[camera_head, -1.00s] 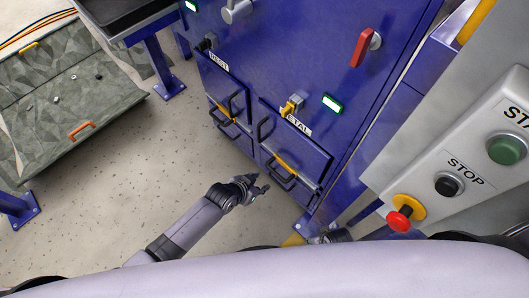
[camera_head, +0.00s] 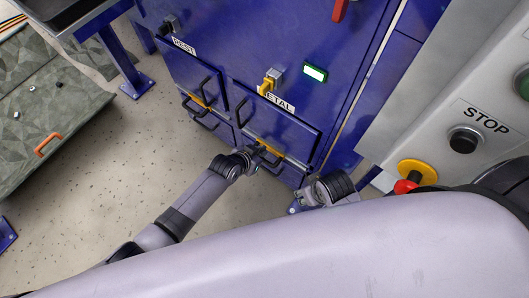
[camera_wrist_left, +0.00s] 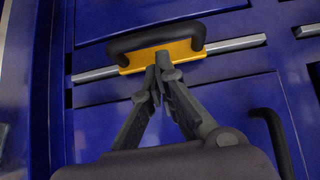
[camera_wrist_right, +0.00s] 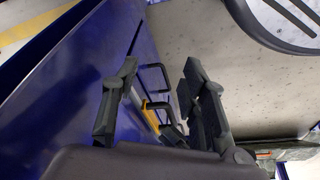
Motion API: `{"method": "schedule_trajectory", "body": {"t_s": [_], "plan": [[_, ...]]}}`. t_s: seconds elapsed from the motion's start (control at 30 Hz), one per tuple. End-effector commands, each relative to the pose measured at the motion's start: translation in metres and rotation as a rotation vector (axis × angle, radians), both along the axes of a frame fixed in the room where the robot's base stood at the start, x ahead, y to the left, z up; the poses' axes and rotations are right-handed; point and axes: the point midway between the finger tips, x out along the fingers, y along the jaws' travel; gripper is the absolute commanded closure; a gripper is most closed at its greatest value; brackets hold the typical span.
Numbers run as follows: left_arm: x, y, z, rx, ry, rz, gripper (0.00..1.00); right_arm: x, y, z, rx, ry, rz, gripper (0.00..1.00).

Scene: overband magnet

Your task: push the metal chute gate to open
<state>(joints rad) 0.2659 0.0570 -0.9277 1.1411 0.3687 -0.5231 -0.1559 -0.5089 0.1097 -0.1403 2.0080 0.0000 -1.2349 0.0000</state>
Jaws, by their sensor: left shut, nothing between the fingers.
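The metal chute gate is a yellow plate (camera_head: 275,153) with a black handle on a grey rail, at the lower part of the blue cabinet, below the METAL label (camera_head: 279,104). The left wrist view shows its yellow plate (camera_wrist_left: 178,50) and black handle (camera_wrist_left: 155,38) up close. My left gripper (camera_head: 256,155) is shut and empty. Its fingertips (camera_wrist_left: 162,62) are at the plate's lower edge, just below the handle; I cannot tell if they touch. My right gripper (camera_head: 305,195) is to the right of the gate. The right wrist view shows its fingers (camera_wrist_right: 158,78) apart with nothing gripped.
The REST chute's yellow gate (camera_head: 197,100) is to the left on the same cabinet. A control box with a black STOP button (camera_head: 464,140) and a red emergency button (camera_head: 406,186) stands at the right. A bin with an orange handle (camera_head: 48,145) is at the left. Floor lies between.

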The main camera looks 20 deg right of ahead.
Motion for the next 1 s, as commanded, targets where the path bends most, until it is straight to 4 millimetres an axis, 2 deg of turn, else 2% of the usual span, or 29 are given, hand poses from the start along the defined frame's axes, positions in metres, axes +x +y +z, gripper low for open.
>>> {"method": "schedule_trajectory", "body": {"t_s": [0.2,0.4,0.6,1.0], "plan": [[0.008,-0.010,-0.015,0.000,-0.001,-0.001,1.00,0.001,-0.001,0.032,0.001,-0.020,-0.003,0.60],[0.011,-0.015,-0.021,0.000,0.000,0.000,1.00,-0.001,-0.001,0.051,0.001,-0.027,-0.004,0.60],[0.012,-0.016,-0.022,0.000,0.000,0.000,1.00,-0.002,-0.002,0.056,0.001,-0.028,-0.004,0.60],[0.010,-0.013,-0.021,0.001,0.001,0.000,1.00,-0.001,-0.002,0.056,0.002,-0.030,-0.005,0.60]]}}
